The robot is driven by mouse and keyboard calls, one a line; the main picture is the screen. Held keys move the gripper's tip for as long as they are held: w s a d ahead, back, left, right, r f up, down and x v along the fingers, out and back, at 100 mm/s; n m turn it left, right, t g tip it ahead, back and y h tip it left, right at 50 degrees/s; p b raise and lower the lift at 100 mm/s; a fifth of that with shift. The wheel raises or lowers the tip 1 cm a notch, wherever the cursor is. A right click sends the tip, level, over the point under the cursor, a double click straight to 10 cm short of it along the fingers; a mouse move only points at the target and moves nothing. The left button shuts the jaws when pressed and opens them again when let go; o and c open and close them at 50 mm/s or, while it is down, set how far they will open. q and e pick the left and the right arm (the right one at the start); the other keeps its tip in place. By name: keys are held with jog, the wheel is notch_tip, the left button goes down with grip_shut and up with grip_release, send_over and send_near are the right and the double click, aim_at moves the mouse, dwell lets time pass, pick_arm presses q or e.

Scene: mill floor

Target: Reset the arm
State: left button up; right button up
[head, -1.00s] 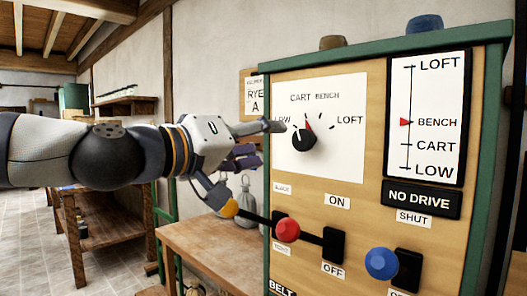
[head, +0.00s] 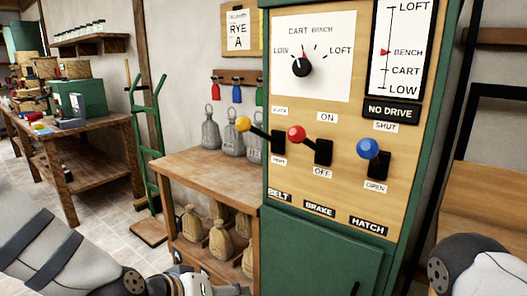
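My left arm lies low at the left, and its gripper (head: 190,284) shows only in part at the bottom edge; its fingers cannot be made out. It is away from the control panel (head: 345,110). My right arm shows at the bottom right corner, with its gripper out of view. The panel carries a black dial knob (head: 301,69), a yellow-knobbed belt lever (head: 243,124), a red-knobbed brake lever (head: 297,133) and a blue-knobbed hatch lever (head: 368,148). The gauge's red pointer (head: 385,52) stands at BENCH, above a NO DRIVE sign (head: 391,111).
A wooden bench (head: 205,168) left of the panel holds grey weights, with several sacks (head: 222,240) on its lower shelf. A green hand truck (head: 148,150) stands beside it. A worktable (head: 90,140) with boxes is farther left. Floor shows between them.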

pick_arm(q)
jog(key=s+a+f+g+y, duration=0.2)
jog(key=s+a+f+g, duration=0.2)
jog(key=s+f, duration=0.85)
jog(key=s+a+f+g+y, duration=0.2)
jog(key=s+a, duration=0.3)
jog(key=s, duration=0.7)
jog(key=s+a+f+m+g+y, duration=0.1)
jog(key=s+a+f+g, duration=0.2)
jog(key=s, duration=1)
jog(key=a+f, duration=0.2)
jog(key=a, duration=0.1)
jog(key=shift+f+g+y, duration=0.25)
jog(key=shift+g+y, duration=0.05)
jog(key=shift+y, duration=0.1)
